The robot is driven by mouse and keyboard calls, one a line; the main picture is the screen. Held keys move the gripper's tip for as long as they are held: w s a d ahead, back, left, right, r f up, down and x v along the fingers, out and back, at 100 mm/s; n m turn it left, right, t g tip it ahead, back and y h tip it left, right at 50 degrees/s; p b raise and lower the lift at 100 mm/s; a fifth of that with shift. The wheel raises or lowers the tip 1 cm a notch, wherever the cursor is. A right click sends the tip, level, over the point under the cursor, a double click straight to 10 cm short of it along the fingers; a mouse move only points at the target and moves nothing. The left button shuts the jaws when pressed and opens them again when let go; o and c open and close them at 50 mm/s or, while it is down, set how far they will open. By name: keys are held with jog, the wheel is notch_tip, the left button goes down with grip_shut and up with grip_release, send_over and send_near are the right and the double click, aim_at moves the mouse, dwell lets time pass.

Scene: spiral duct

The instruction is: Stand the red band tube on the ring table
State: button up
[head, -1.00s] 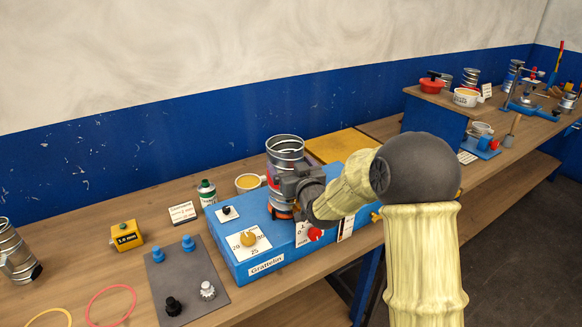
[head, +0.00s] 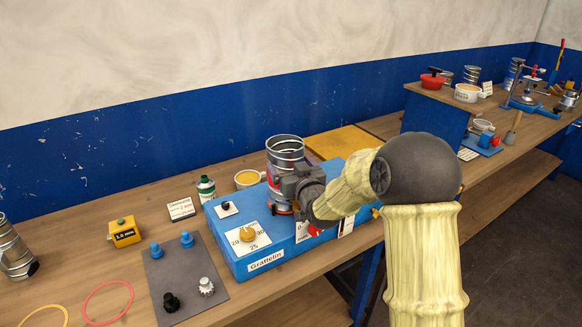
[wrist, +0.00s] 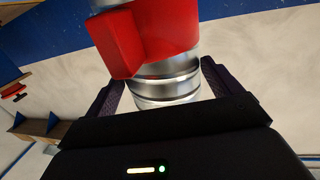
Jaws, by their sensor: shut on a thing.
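A shiny ribbed metal tube (head: 285,148) stands upright at the blue Grattelin machine (head: 262,245), and my gripper (head: 298,184) is shut on it from the right. In the wrist view the metal tube (wrist: 165,80) lies between the two dark fingers, and a broad red part (wrist: 160,32) crosses it. A little orange shows at the tube's base in the head view. My gripper hides much of its lower part, so I cannot tell whether it touches the machine. I cannot make out the ring table clearly; it may be hidden under the tube.
A grey plate with knobs (head: 185,275), a yellow box (head: 124,232) and another metal tube (head: 14,252) are at left. The wall is close behind the bench.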

jog(key=shift+f, duration=0.2)
jog(key=o, duration=1.5)
jog(key=shift+r, duration=0.1)
jog(key=shift+c, duration=0.2)
jog(key=shift+s, duration=0.15)
jog(key=shift+s+d+b, duration=0.3)
jog(key=shift+b, duration=0.05)
jog(key=b+v, duration=0.4)
jog(key=v, duration=1.2)
jog(key=shift+s, duration=0.25)
jog(key=shift+a, duration=0.1)
